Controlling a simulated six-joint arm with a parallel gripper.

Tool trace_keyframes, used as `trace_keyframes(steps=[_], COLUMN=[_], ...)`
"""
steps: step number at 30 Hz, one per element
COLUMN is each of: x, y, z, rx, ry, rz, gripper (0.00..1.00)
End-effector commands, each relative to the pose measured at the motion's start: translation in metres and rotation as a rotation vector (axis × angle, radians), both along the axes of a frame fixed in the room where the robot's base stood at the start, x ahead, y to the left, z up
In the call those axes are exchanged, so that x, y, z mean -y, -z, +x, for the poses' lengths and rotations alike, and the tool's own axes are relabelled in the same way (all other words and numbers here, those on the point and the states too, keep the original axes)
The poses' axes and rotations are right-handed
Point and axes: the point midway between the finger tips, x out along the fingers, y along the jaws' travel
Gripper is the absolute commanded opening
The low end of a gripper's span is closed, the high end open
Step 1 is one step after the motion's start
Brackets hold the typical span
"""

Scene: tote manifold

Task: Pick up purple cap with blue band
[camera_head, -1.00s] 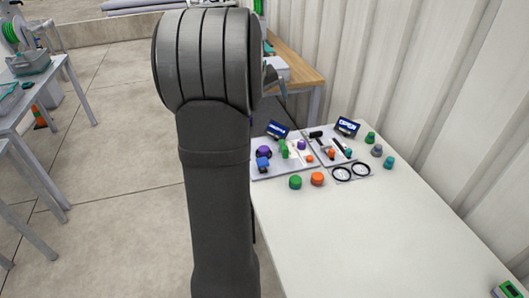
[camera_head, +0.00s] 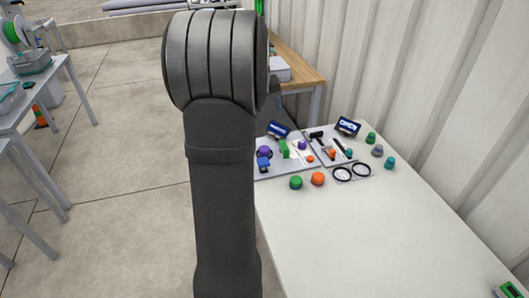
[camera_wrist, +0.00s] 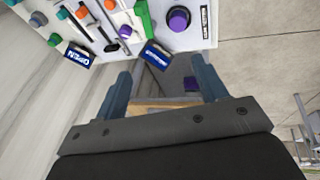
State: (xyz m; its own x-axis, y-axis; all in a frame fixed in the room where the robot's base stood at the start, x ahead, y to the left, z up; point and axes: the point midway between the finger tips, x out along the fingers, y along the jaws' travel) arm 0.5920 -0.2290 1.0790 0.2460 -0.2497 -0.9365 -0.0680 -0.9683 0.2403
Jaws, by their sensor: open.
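A large purple cap (camera_head: 264,151) with a dark bluish ring at its base sits at the left of the boards on the white table. It appears in the wrist view (camera_wrist: 179,18) near the top, past my fingertips. A smaller purple cap (camera_head: 302,145) stands farther right; it also shows in the wrist view (camera_wrist: 125,31). Which one has the blue band is hard to tell at this size. My gripper (camera_wrist: 161,68) is open and empty, apart from the caps. My arm hides it in the head view.
Green (camera_head: 296,182) and orange (camera_head: 318,179) caps stand in front of the boards. Two black rings (camera_head: 351,172) lie to their right. Two display signs (camera_head: 348,126) stand behind. The near white table (camera_head: 390,240) is mostly clear. A corrugated wall (camera_head: 430,80) borders the right.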

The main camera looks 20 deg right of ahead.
Motion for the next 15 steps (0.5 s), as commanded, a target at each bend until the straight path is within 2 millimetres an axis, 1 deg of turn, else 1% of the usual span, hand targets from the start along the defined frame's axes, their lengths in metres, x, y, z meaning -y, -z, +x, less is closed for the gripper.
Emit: trace_keyframes(steps=[1, 3, 6, 8, 11, 15], x=[0.001, 0.002, 0.003, 0.003, 0.004, 0.006], y=[0.017, 0.033, 0.049, 0.055, 0.066, 0.090], z=[0.001, 0.004, 0.007, 0.009, 0.013, 0.022], rx=[0.028, 0.077, 0.131, 0.153, 0.164, 0.161], ry=[0.033, 0.079, 0.140, 0.162, 0.175, 0.174], rz=[0.051, 0.117, 0.185, 0.208, 0.222, 0.222], gripper=[0.66, 0.66, 0.66, 0.66, 0.66, 0.66])
